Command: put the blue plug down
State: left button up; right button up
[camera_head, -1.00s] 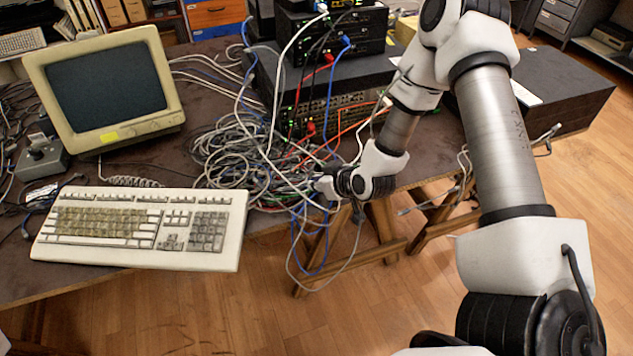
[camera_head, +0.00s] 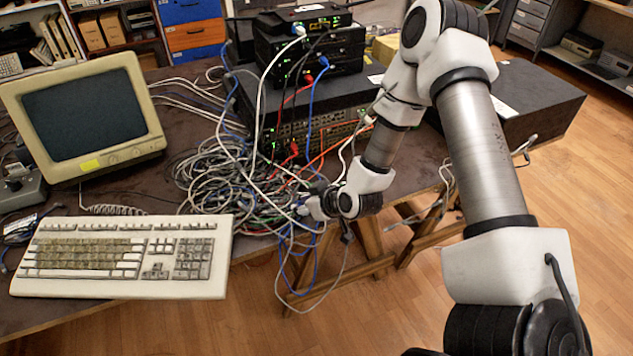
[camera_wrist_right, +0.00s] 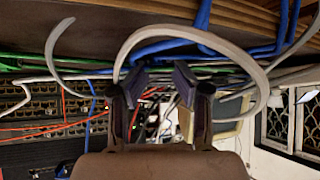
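My right gripper (camera_head: 308,208) is low at the table's front edge, beside the tangle of cables. In the right wrist view its two fingers (camera_wrist_right: 160,82) stand apart with a gap between them, and I see no plug held there. Blue cables (camera_wrist_right: 200,45) run behind and above the fingertips, and a grey cable (camera_wrist_right: 240,62) loops around them. In the head view blue cable (camera_head: 283,262) hangs below the table edge near the gripper. I cannot pick out the blue plug for certain among the cables. My left gripper is not in view.
The cable heap (camera_head: 220,172) fills the table between the keyboard (camera_head: 125,257) and the stacked network devices (camera_head: 310,100). A monitor (camera_head: 85,115) stands at the left. A black box (camera_head: 535,98) is at the right. Wooden trestle legs (camera_head: 370,240) stand below.

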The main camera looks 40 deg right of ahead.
jog(key=p+v, duration=0.5)
jog(key=v, duration=0.6)
jog(key=s+a+f+m+g, duration=0.1)
jog(key=s+a+f+g, duration=0.3)
jog(key=s+f, duration=0.4)
jog(key=s+a+f+m+g+h, duration=0.1)
jog(key=s+a+f+g, duration=0.4)
jog(key=s+f, duration=0.3)
jog(key=s, duration=0.3)
jog(key=shift+a+f+g+h+b, duration=0.3)
jog(key=shift+a+f, duration=0.05)
jog(key=shift+a, duration=0.05)
